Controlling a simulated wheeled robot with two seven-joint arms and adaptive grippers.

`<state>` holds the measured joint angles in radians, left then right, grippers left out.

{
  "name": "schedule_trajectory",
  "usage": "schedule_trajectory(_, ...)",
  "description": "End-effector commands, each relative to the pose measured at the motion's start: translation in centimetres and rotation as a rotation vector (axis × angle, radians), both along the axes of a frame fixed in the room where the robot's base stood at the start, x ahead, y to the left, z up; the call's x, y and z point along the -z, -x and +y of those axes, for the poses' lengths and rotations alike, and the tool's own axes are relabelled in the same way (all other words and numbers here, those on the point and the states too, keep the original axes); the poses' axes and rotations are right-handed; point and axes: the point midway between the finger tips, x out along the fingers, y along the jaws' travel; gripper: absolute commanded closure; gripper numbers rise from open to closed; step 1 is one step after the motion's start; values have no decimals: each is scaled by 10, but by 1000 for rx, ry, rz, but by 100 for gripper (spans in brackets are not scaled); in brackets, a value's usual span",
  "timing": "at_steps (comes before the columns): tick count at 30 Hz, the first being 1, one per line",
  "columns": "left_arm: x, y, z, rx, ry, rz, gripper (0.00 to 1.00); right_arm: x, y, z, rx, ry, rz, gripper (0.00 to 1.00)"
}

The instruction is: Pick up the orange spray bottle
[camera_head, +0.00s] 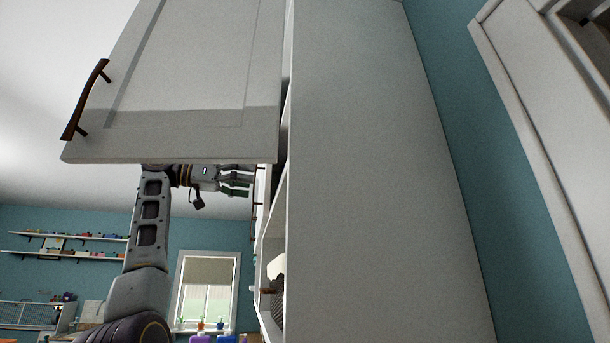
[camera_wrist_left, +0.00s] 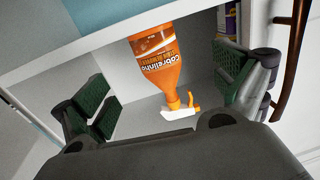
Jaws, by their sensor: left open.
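The orange spray bottle (camera_wrist_left: 158,62) shows in the left wrist view, inside a white cabinet compartment, with its orange and white spray head (camera_wrist_left: 182,108) toward the bottom of the picture. My left gripper (camera_wrist_left: 168,95) is open, with its green-padded fingers on either side of the bottle and a gap on both sides. In the head view my left gripper (camera_head: 236,180) reaches to the cabinet's open front, below the raised door. The bottle cannot be made out in the head view. My right gripper is not in view.
An open white cabinet door (camera_head: 190,70) with a dark handle (camera_head: 84,100) hangs above my left arm. The cabinet's tall side panel (camera_head: 375,180) fills the middle. A shelf edge (camera_wrist_left: 100,38) crosses the wrist view. A window (camera_head: 206,290) and wall shelves (camera_head: 75,236) are farther back.

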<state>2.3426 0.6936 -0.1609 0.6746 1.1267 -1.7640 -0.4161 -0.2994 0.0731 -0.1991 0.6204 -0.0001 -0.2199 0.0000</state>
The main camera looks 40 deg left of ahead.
Motion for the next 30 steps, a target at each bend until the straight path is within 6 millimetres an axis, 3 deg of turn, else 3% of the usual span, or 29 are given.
schedule_trajectory(14,0,-3,-2,0,0,0,3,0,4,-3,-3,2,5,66)
schedule_trajectory(30,0,-57,-38,1,-1,1,3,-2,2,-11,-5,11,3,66)
